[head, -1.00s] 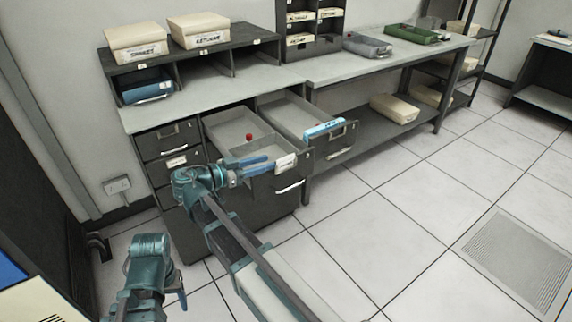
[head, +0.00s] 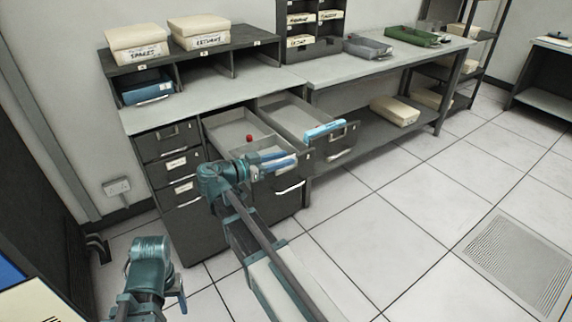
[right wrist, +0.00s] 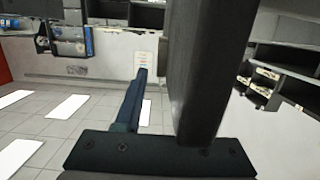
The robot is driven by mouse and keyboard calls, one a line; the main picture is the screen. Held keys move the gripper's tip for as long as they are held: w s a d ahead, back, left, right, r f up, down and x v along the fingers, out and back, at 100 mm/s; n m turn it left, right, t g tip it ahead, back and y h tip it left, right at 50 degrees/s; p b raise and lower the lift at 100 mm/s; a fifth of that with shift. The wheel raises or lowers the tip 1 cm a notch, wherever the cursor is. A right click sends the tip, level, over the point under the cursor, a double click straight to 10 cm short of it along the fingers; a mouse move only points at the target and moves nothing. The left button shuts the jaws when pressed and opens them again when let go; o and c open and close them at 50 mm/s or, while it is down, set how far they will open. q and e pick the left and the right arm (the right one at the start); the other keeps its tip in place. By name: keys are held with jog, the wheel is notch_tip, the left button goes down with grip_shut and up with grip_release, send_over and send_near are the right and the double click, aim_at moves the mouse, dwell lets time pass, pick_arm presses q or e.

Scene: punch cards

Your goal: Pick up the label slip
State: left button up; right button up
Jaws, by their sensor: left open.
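A light-blue slip with dark marks (head: 325,130), which looks like the label slip, rests along the top of the right open drawer's front. My right gripper (head: 278,161) is in front of the left open drawer (head: 225,137), to the left of the slip and apart from it. Its fingers (right wrist: 140,105) show a gap with nothing between them in the right wrist view. It covers part of the left drawer's front. My left gripper (head: 181,300) is low at the left, away from the drawers, open, with its fingers only partly seen.
A small red ball-like thing (head: 249,138) is in the left open drawer. Boxes (head: 138,40) and a blue tray (head: 147,92) stand at the upper left. A grey tray (head: 367,47) and a green tray (head: 411,36) are on the bench. The floor at right is clear.

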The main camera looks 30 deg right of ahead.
grip_shut()
pick_arm(q)
jog(key=shift+r, duration=0.15)
pick_arm(e)
jog(key=shift+r, duration=0.2)
pick_arm(q)
notch_tip(320, 180, up, 10)
jog(key=p, duration=1)
pick_arm(e)
notch_tip(320, 180, up, 10)
jog(key=shift+f, duration=0.15)
pick_arm(q)
jog(key=shift+f, duration=0.2)
